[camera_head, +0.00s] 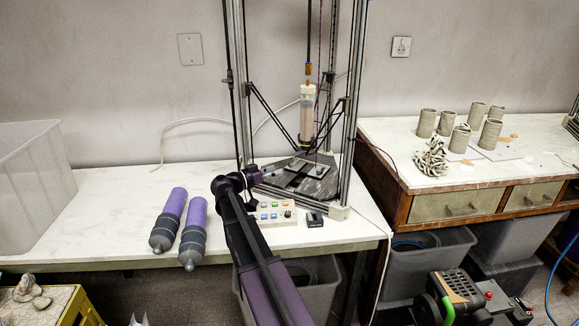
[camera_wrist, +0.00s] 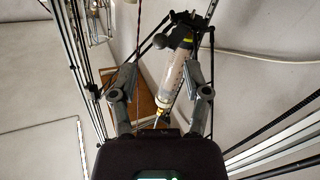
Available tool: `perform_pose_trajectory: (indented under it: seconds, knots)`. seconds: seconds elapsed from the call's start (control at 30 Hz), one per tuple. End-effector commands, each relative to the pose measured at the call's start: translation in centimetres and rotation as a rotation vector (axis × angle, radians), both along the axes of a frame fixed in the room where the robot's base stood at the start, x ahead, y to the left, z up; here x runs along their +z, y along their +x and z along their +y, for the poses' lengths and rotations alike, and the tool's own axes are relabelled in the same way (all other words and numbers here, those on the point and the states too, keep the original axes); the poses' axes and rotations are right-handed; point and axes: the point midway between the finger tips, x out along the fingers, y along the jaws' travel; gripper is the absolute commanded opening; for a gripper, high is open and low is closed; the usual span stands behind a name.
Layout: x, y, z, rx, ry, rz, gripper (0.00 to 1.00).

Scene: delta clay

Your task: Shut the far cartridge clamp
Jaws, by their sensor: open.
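A pale, clear-walled cartridge (camera_head: 307,112) stands upright in the frame of the delta printer. A dark holder (camera_head: 306,145) is at its lower end. In the wrist view the cartridge (camera_wrist: 172,82) appears tilted, with a dark mount and a yellow-green strip (camera_wrist: 187,43) at its upper end. I cannot make out the clamps or tell whether either is open. My gripper (camera_head: 273,172) is low at the printer's left side, below the cartridge. Its fingers (camera_wrist: 160,82) are apart and empty; the cartridge shows between them, beyond the tips, with no visible contact.
Printer posts (camera_head: 349,110) and thin diagonal rods (camera_head: 265,108) surround the cartridge. A control box (camera_head: 272,213) sits in front of the printer. Two purple-and-grey cylinders (camera_head: 168,220) lie on the white table (camera_head: 105,205). Clay cups (camera_head: 427,123) stand on the right bench.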

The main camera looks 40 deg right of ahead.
Motion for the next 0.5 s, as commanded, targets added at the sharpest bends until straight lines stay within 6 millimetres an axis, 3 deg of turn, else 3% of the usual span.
perform_pose_trajectory:
  seconds: [0.3,0.5]
  knots:
    - [0.0,-0.5,-4.6,-0.001,0.000,0.000,0.61]
    - [0.0,-0.6,-6.3,0.001,0.000,0.000,0.61]
